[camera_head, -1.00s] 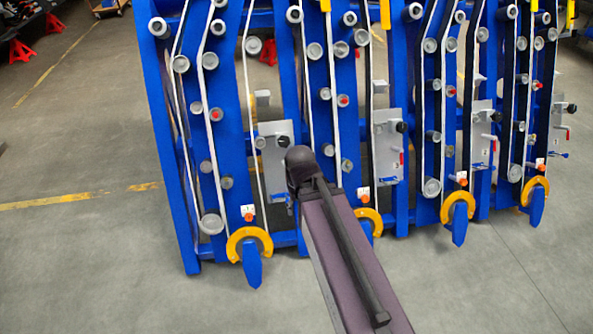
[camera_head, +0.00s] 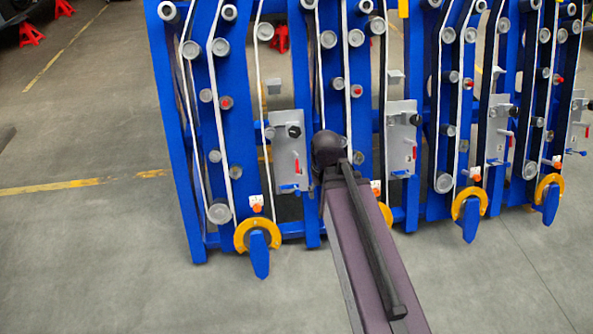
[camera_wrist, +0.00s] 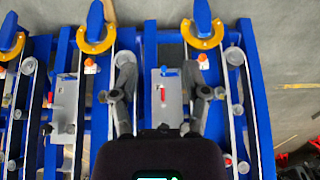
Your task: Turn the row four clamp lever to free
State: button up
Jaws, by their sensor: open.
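Grey plates with small levers sit on the blue rack. The leftmost plate (camera_head: 285,163) in the head view carries a black knob (camera_head: 294,131), a red lever (camera_head: 297,166) and a blue lever (camera_head: 289,188). A yellow ring with a blue pointer (camera_head: 260,257) is below it. Row numbers are too small to read, so I cannot tell which lever is row four's. In the wrist view my gripper (camera_wrist: 161,97) is open, its fingers either side of a plate bearing the red lever (camera_wrist: 162,92) and blue lever (camera_wrist: 163,71). Contact is unclear. My arm hides the gripper in the head view.
Further plates (camera_head: 400,155) and yellow rings (camera_head: 468,202) repeat to the right along the rack. Rollers and white strips (camera_head: 233,150) run along the blue uprights (camera_head: 176,140). Open grey floor (camera_head: 90,250) lies left and in front. Red stands (camera_head: 31,35) are behind.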

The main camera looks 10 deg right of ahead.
aim_at(298, 167)
jog(key=w+d+f+t+b, duration=0.1)
jog(key=w+f+b, duration=0.6)
jog(key=w, duration=0.6)
jog(key=w+d+f+n+t+y+b, duration=0.1)
jog(key=w+f+b, duration=0.7)
jog(key=w, duration=0.5)
jog(key=w+f+t+b, duration=0.2)
jog(key=w+f+b, duration=0.6)
jog(key=w, duration=0.5)
jog(key=shift+d+f+n+y+b, duration=0.15)
jog(key=shift+d+n+y+b, duration=0.2)
jog(key=shift+b, duration=0.25)
jog(key=shift+f, duration=0.1)
jog(key=b+x, duration=1.2)
jog(key=x, duration=0.1)
jog(key=shift+w+a+f+b, duration=0.1)
jog(key=shift+w+f+b, duration=0.05)
jog(key=shift+f+b, duration=0.15)
grip_shut()
